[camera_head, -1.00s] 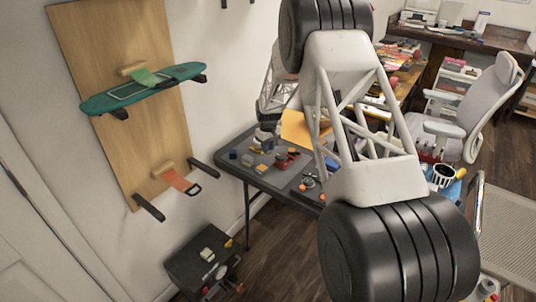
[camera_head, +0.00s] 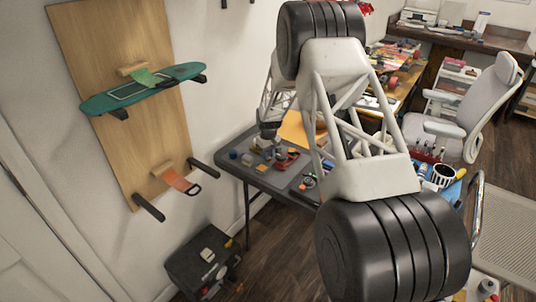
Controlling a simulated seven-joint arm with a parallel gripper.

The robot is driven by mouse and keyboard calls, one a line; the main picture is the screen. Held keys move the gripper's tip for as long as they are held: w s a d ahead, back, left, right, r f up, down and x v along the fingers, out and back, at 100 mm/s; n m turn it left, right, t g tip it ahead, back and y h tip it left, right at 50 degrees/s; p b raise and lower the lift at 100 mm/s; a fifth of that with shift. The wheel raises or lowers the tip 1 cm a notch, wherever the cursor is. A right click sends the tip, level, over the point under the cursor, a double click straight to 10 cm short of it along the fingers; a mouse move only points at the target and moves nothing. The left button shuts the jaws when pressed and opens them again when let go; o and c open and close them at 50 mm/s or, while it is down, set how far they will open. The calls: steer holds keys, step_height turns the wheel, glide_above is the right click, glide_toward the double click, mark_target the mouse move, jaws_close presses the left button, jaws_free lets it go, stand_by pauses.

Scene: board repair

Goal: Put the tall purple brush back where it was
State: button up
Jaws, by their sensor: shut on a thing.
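My arm fills the middle of the view. Its dark far end, with my gripper (camera_head: 268,138), is over the grey folding table (camera_head: 290,182), near the table's back left. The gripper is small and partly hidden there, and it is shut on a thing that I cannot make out. I cannot pick out the tall purple brush anywhere. A white cup with dark slots (camera_head: 442,175) stands on the right side, beside several red-handled tools (camera_head: 428,153).
Small parts and a red item (camera_head: 288,160) lie on the grey table. A wooden board (camera_head: 160,160) on the left wall holds a green skateboard deck (camera_head: 142,88). A dark box (camera_head: 203,268) stands on the floor. A grey chair (camera_head: 482,105) is at the right.

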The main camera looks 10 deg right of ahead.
steer(key=shift+f, duration=0.1)
steer(key=o, duration=0.9)
steer(key=shift+o, duration=0.2)
step_height(320, 180, up, 12)
steer(key=shift+r, duration=0.1)
stand_by(0.6)
steer(key=shift+r, duration=0.1)
